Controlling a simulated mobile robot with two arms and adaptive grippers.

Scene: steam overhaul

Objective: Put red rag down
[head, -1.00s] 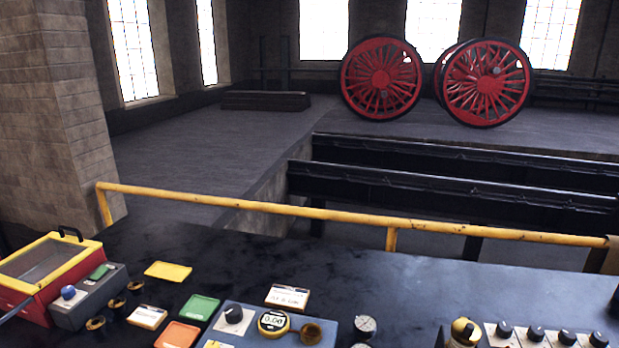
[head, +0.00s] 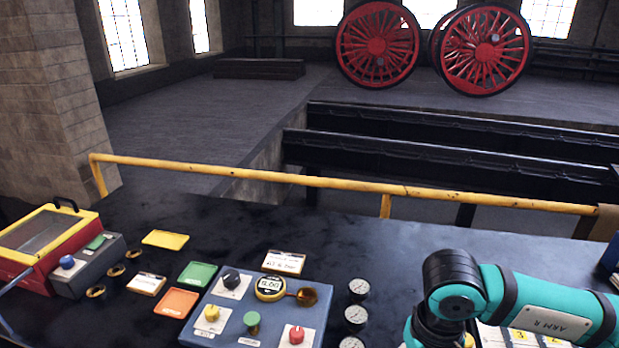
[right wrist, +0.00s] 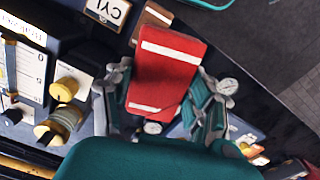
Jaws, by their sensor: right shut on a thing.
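A red rag (right wrist: 165,70) with white stripes shows in the right wrist view. It lies between the two fingers of my right gripper (right wrist: 162,98), which is shut on it. The rag hangs over the dark bench; whether it touches the bench I cannot tell. In the head view my teal right arm comes in at the lower right, and its gripper and the rag are outside the picture. My left gripper is in neither view.
A red-and-yellow box (head: 40,245) stands at left. A yellow rail (head: 330,184) runs behind. Bench behind the gauges is bare.

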